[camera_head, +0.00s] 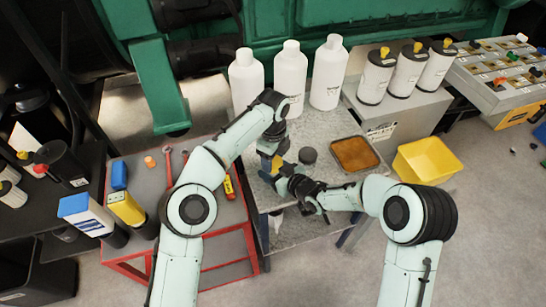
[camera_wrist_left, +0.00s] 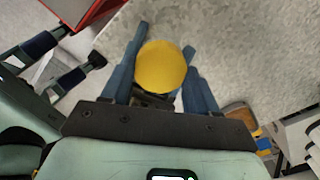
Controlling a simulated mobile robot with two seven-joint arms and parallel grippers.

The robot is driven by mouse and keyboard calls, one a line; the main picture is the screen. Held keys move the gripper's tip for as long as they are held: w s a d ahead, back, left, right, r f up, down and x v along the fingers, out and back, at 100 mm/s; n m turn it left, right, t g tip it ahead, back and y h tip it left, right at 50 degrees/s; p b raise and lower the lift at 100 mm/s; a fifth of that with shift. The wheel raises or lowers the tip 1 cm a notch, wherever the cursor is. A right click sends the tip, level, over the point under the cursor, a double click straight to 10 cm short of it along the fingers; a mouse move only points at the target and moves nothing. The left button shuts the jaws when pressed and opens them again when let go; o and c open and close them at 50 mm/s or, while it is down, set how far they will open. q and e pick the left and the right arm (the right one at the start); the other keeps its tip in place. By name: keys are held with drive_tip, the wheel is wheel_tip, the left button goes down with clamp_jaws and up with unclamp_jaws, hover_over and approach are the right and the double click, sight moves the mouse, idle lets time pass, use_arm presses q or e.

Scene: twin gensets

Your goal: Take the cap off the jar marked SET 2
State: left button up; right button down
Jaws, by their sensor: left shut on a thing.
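A round yellow cap (camera_wrist_left: 160,66) sits between the fingers of my left gripper (camera_wrist_left: 165,75) in the left wrist view. In the head view my left gripper (camera_head: 272,153) points down over the grey bench, shut on the yellow cap (camera_head: 277,163). My right gripper (camera_head: 290,182) reaches in from the right, close below the left one; its fingertips are not clear. Any jar under the cap is hidden by the grippers and the cap. I cannot read a SET 2 mark in either view.
A dark round pot (camera_head: 308,155) and a brown-filled tray (camera_head: 355,154) are on the bench (camera_head: 325,125). Several white bottles (camera_head: 290,80) stand behind. A yellow bin (camera_head: 427,160) is to the right. A red-framed cart (camera_head: 215,250) with tools is to the left.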

use_arm(q)
drive_tip(key=n, duration=0.3)
drive_tip(key=o, duration=1.2)
drive_tip(key=shift+c, duration=0.2)
